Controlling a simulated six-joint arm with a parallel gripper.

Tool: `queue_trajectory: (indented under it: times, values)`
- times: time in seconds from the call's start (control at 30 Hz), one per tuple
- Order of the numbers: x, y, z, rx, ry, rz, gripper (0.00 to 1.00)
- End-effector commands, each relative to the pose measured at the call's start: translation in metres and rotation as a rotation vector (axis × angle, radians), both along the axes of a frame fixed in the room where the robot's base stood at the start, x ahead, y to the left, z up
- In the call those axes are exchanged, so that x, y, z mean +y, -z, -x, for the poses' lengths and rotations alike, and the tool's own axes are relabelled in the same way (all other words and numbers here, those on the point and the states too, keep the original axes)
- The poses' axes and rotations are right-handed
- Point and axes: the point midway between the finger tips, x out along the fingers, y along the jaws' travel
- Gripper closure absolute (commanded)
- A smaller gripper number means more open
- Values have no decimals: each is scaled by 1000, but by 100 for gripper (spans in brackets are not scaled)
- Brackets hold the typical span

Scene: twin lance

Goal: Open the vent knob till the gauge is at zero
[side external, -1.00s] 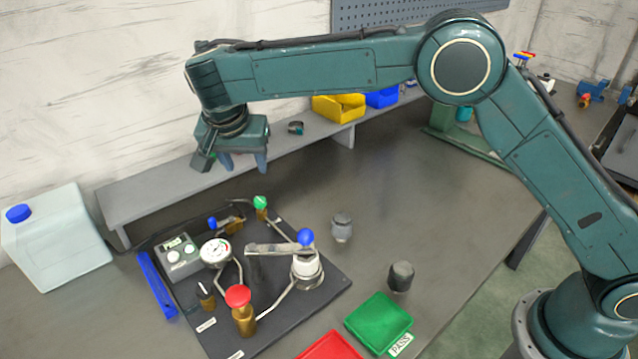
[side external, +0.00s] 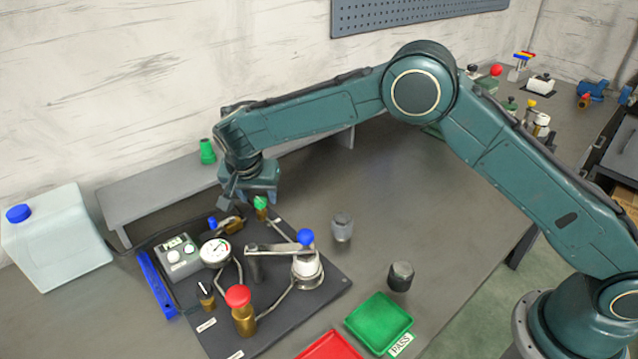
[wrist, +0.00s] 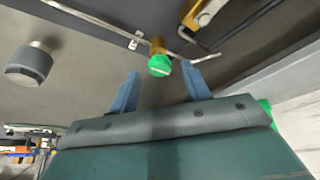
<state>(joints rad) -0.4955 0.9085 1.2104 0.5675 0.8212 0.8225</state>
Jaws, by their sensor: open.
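A green knob (side external: 261,202) tops a brass valve at the back of the dark rig plate (side external: 325,277); I cannot read a label saying which knob is the vent. My gripper (side external: 248,201) hangs open and empty just above and behind it. In the wrist view, the green knob (wrist: 160,66) shows between the open fingertips (wrist: 160,73), with no contact visible. The white round gauge (side external: 215,252) faces up at the rig's left; its needle reading is too small to tell. A red knob (side external: 238,296) tops a brass body at the front.
A blue-handled brass valve (side external: 212,223) sits left of the green knob. A blue-balled lever (side external: 306,237) tops a white cylinder. A shelf (side external: 150,205) runs behind.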

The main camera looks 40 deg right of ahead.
Motion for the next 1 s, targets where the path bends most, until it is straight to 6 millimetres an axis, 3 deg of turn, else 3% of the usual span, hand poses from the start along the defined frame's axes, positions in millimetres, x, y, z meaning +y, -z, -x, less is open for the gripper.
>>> queue_trajectory:
  times: [0.47, 0.7, 1.0]
  values:
    - [-3, 10, -3, -1, 0, -1, 52]
    - [-3, 10, -3, 0, 0, 0, 96]
    - [-3, 10, -2, 0, -18, 0, 96]
